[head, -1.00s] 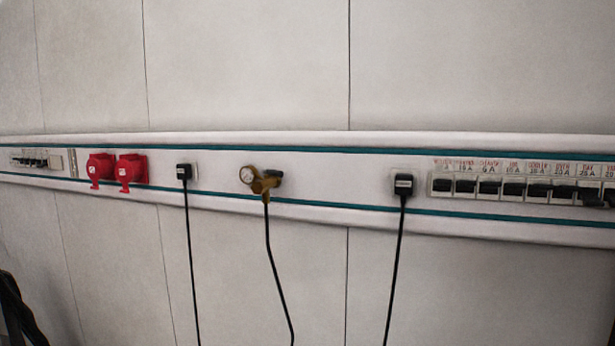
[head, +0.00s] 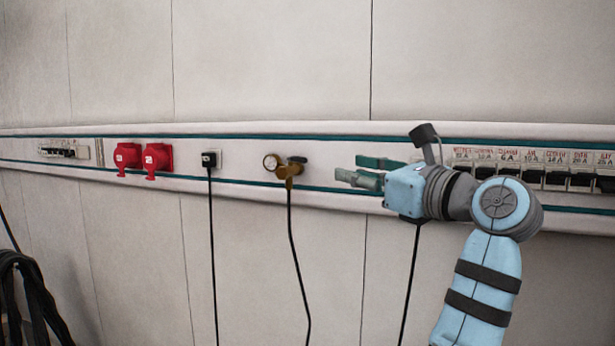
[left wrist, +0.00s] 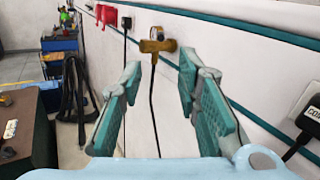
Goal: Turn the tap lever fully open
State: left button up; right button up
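The brass tap (head: 287,170) is fixed to the wall rail and has a round gauge (head: 270,162) on its left. Its small dark lever (head: 297,160) points right from the tap's top. My left gripper (head: 357,172) is just right of the tap, pointing left at it, apart from it. In the left wrist view, its two green-padded fingers (left wrist: 158,95) are spread with nothing between them, and the tap (left wrist: 158,46) shows ahead beyond the gap. The lever is too small there to make out clearly. My right gripper is in neither view.
A black hose (head: 293,250) hangs from the tap. A black plug (head: 209,159) and red sockets (head: 143,158) are to its left. Breakers (head: 530,177) line the rail behind my arm. A black plug (left wrist: 311,117) is close right of the fingers in the wrist view.

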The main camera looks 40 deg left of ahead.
aim_at(306, 161)
pick_arm(q)
jog(key=shift+n+t+h, duration=0.3)
jog(key=p+x, duration=0.1)
jog(key=x, duration=0.8)
jog(key=p+x, duration=0.1)
jog(key=x, duration=0.4)
jog(key=shift+s+r+p, duration=0.25)
jog(key=shift+r+p, duration=0.05)
jog(key=shift+p, duration=0.05)
jog(key=shift+w+a+f, duration=0.1)
jog(key=shift+w+a, duration=0.05)
jog(key=shift+w, duration=0.05)
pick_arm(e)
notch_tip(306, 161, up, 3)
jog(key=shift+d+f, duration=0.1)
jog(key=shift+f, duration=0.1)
pick_arm(q)
grip_shut()
jog(key=shift+s, duration=0.1)
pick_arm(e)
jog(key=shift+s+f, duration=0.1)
